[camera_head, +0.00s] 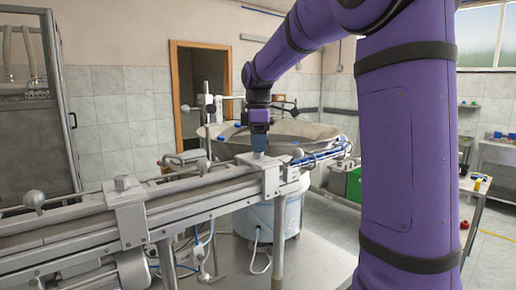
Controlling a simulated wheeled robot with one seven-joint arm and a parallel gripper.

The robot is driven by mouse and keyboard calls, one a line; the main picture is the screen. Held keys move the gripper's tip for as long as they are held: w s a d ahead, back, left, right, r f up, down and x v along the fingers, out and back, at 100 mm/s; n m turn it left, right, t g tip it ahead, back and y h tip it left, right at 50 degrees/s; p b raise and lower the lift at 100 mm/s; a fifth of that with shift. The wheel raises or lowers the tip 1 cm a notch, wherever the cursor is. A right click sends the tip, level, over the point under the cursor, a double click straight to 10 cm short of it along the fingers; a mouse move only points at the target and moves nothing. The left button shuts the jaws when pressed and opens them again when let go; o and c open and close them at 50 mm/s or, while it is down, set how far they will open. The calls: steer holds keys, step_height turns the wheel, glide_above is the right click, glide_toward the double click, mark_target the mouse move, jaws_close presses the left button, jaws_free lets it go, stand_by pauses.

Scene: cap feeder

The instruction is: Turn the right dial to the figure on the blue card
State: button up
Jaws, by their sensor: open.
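My gripper (259,146) points down at the centre of the head view, just above the right metal bracket (271,177) on the conveyor rail. Its jaws are open; the fingers are small and dark here. A small grey-blue piece shows at the fingertips, but I cannot tell whether it is the right dial or part of my gripper. A similar bracket (129,218) further left carries a small grey knob (122,183) on top. No dial figures can be read. I cannot make out a blue card.
The conveyor rail (190,190) runs from lower left to centre. Ball-ended handles (34,199) stick up beside it. A large metal feeder bowl (315,134) stands behind my gripper. A framed cabinet (35,110) is at left. My purple arm covers much of the right side.

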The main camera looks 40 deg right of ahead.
steer(key=shift+f, duration=0.85)
steer(key=shift+c, duration=0.3)
steer(key=c, duration=0.9)
